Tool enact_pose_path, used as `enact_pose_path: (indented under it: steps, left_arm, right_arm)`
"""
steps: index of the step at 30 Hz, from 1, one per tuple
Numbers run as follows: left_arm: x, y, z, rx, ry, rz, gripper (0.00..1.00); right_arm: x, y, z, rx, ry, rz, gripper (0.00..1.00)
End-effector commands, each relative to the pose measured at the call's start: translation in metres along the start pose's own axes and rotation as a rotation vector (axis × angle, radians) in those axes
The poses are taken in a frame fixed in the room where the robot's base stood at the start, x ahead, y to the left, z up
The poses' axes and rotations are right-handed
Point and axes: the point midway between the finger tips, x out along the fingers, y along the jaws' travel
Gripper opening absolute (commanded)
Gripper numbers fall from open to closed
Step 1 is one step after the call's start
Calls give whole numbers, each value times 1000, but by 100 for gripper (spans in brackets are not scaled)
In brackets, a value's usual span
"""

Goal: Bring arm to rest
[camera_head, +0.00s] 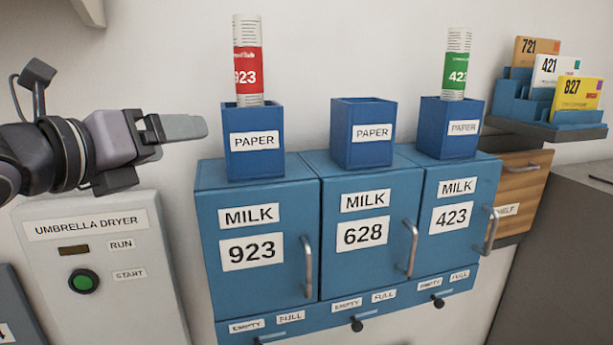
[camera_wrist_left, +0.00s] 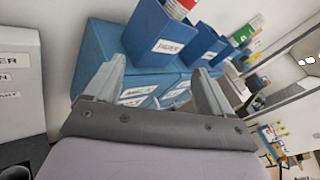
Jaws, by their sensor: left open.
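My left gripper (camera_head: 185,128) comes in from the left in the head view and hangs in the air left of the paper holder above box 923. In the left wrist view its two fingers (camera_wrist_left: 160,88) stand apart with nothing between them. It is clear of the blue boxes. My right gripper is in neither view.
Blue milk boxes 923 (camera_head: 255,240), 628 (camera_head: 365,235) and 423 (camera_head: 457,215) carry paper holders. A red roll (camera_head: 247,70) and a green roll (camera_head: 455,70) stand in the outer holders; the middle holder (camera_head: 362,140) shows none. The umbrella dryer (camera_head: 110,290) is below my arm.

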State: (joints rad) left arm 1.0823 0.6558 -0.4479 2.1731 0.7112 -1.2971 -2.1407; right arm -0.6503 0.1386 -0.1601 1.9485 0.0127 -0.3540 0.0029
Motion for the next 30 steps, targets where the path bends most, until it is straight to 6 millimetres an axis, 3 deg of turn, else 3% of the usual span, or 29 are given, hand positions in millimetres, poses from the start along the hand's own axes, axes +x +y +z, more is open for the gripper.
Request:
enact_pose_path:
  steps: [1,6,14,23,30]
  left_arm:
    - [6,8,-21,-93,31,14,83]
    - [19,35,-88,-444,112,95,83]
    - [14,76,-192,-1002,176,295,83]
    - [-29,117,-308,-1626,118,636,83]
    - [-91,142,-393,-2065,-85,984,83]
  right_arm:
    - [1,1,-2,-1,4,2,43]
    - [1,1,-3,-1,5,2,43]
    - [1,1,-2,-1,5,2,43]
    - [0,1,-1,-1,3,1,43]
    - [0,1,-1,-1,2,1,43]
